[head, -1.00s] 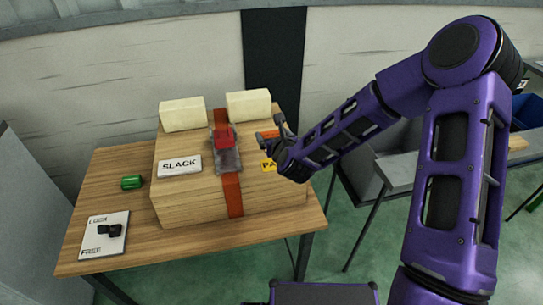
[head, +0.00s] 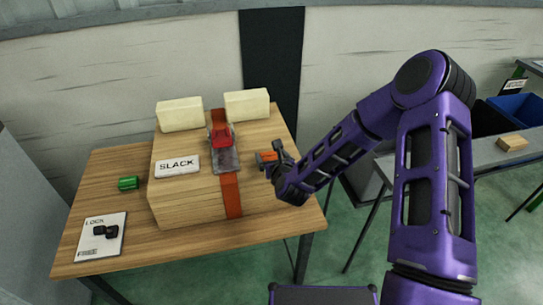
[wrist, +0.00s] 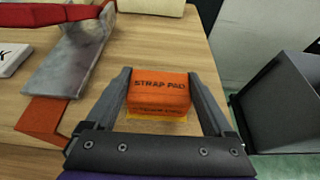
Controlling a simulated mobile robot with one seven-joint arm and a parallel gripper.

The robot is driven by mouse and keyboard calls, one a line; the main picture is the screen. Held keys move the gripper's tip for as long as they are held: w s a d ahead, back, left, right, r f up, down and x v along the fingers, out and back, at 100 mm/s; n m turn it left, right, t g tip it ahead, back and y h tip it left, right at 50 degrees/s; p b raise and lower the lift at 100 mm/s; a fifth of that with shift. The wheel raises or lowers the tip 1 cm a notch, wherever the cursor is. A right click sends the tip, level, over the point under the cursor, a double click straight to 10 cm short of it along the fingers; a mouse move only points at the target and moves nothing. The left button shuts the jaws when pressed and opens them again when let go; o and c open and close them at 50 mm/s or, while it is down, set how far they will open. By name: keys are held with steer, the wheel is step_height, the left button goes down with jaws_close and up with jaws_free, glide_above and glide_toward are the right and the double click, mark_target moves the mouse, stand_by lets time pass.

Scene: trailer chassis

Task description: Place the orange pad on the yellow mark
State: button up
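The orange pad (head: 265,156), printed STRAP PAD, sits between the two fingers of my gripper (head: 272,157). In the wrist view the pad (wrist: 160,88) fills the gap, and both fingers (wrist: 160,78) meet its sides. A strip of the yellow mark (wrist: 157,116) shows along the pad's near edge; the rest of the mark is hidden under the pad. The pad is over the mark, close to the top of the wooden crate. I cannot tell whether its underside touches.
The wooden crate (head: 190,208) stands on a table (head: 150,255). An orange strap (head: 231,195) with a red-handled ratchet (head: 222,148) crosses it, left of my gripper. Two cream blocks stand behind. A SLACK plate (head: 177,166), green cylinder (head: 128,183) and LOCK/FREE plate (head: 88,245) lie left.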

steer(key=shift+o, duration=0.9)
steer(key=shift+r+p, duration=0.25)
steer(key=shift+p, duration=0.15)
steer(key=v, duration=1.2)
